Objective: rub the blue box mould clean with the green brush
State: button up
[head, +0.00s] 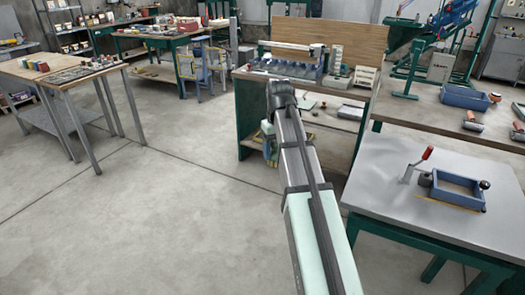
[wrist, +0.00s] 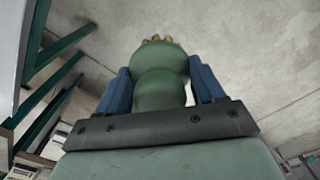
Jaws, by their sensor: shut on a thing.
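My gripper (wrist: 160,76) is shut on the green brush (wrist: 161,92), with a blue finger on each side of its rounded handle. Tan bristle tips show at the brush's far end in the wrist view. In the head view my gripper (head: 268,146) hangs low before the middle bench, partly hidden by my arm. A blue box-shaped frame (head: 457,190) lies on the grey table at right, well apart from the brush.
A red-handled clamp (head: 420,163) stands beside the blue frame on the grey table (head: 385,185). The middle bench (head: 245,110) holds a rack and small parts. A wooden-topped table (head: 60,72) stands at left. Open concrete floor (head: 150,210) lies between.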

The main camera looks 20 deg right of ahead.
jog(key=s+d+n, duration=0.3)
jog(key=s+d, duration=0.5)
jog(key=d, duration=1.1)
jog(key=s+d+f+n, duration=0.1)
jog(key=s+d+n, duration=0.2)
jog(key=s+d, duration=0.5)
jog(key=s+d+f+n, duration=0.1)
jog(key=s+d+n, duration=0.3)
jog(key=d, duration=2.8)
jog(key=s, duration=0.4)
jog(key=shift+d, duration=0.15)
